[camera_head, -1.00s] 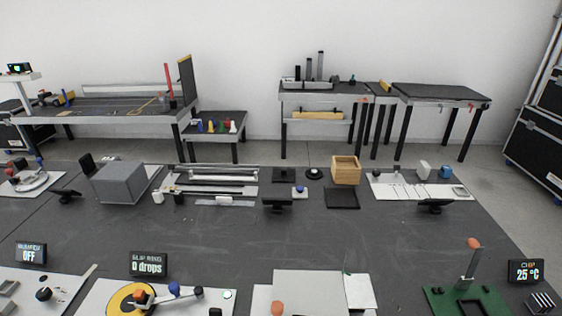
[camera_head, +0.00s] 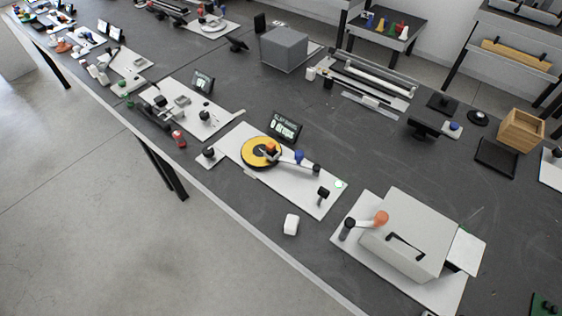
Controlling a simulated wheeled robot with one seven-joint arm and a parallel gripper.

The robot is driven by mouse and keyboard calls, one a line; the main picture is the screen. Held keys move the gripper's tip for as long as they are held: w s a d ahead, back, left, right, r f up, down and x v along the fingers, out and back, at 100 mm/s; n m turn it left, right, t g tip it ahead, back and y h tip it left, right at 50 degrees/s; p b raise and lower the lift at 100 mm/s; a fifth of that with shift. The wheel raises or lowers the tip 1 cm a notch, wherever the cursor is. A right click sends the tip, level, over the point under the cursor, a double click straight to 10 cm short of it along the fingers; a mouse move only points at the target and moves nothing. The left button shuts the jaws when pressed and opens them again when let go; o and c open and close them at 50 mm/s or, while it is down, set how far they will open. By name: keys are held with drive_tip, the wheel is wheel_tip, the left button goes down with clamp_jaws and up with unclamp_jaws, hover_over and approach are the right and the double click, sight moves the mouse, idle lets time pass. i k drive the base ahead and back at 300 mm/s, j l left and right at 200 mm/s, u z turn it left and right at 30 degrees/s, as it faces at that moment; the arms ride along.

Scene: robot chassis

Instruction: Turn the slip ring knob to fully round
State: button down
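The slip ring station is a white plate (camera_head: 312,187) lying on the dark table near the middle of the camera_head view. A yellow disc (camera_head: 254,158) with a dark rim sits on its left part, with an orange knob (camera_head: 270,147) at the disc's upper right. A blue knob (camera_head: 299,156) stands on an arm just right of it. My gripper is not in view.
A grey box with an orange-ended crank (camera_head: 380,218) stands to the right on its own plate. A white block (camera_head: 291,223) lies near the table's front edge. Another white station (camera_head: 200,114) is to the left. Open floor (camera_head: 80,230) lies in front.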

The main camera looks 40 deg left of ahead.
sight(208, 152)
drive_tip(key=u, duration=1.5)
